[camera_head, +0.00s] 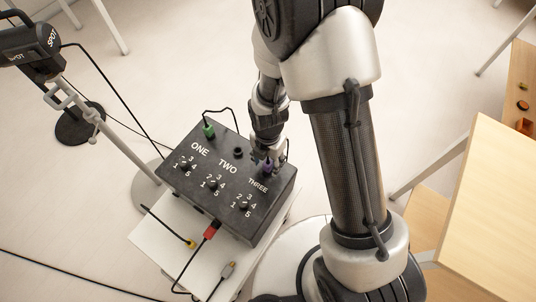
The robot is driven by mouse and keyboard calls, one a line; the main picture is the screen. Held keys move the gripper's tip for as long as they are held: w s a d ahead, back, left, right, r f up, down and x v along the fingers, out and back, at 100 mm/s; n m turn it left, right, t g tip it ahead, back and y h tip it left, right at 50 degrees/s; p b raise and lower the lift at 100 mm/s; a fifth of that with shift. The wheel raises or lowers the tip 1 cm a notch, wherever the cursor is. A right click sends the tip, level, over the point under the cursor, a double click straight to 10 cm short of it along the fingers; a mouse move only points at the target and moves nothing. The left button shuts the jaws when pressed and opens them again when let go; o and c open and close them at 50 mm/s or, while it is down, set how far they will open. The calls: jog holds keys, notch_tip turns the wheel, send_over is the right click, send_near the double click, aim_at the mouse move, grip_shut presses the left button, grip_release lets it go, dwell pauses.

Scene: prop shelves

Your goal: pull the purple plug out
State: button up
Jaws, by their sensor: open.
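The purple plug (267,166) sits at the top right of the black control box (229,229), above the label THREE, and looks seated in it. My gripper (266,160) is open and right at the purple plug, with its fingers close around or beside it. I cannot tell whether the fingers touch the plug. The far side of the plug and part of its cable are hidden by my gripper.
A green plug (208,131) and an empty-looking black socket (238,153) are on the box. Yellow (191,243) and grey (228,269) plugs lie on the white stand (150,238). A lamp stand (98,122) is left; wooden furniture (490,210) is right.

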jog(key=shift+f, duration=0.8)
grip_shut()
dwell(0.5)
